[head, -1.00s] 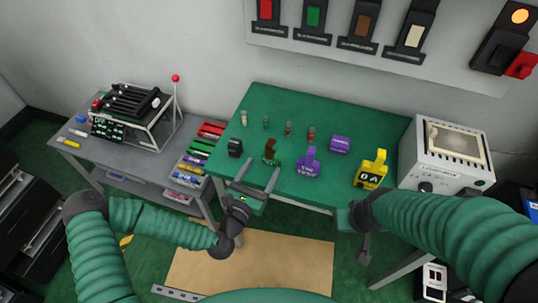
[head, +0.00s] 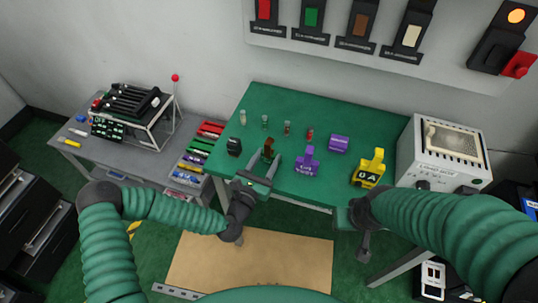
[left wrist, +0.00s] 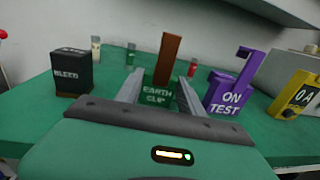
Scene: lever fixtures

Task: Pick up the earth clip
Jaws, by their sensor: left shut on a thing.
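The earth clip (head: 269,146) is a small green block with a brown upright tab, standing near the front of the green table. Its "EARTH CLIP" label faces the left wrist view (left wrist: 158,96). My left gripper (head: 263,166) has one finger on each side of the clip and is shut on it. The clip appears to be at table level; I cannot tell if its base touches the table. My right gripper (head: 363,243) hangs by the table's front right edge, mostly dark and small, its jaws unclear.
A black "BLEED" block (left wrist: 72,72) stands left of the clip, a purple "ON TEST" piece (left wrist: 231,92) close on the right. A yellow "0A" piece (head: 369,170) is farther right. A side table (head: 110,164) is at left.

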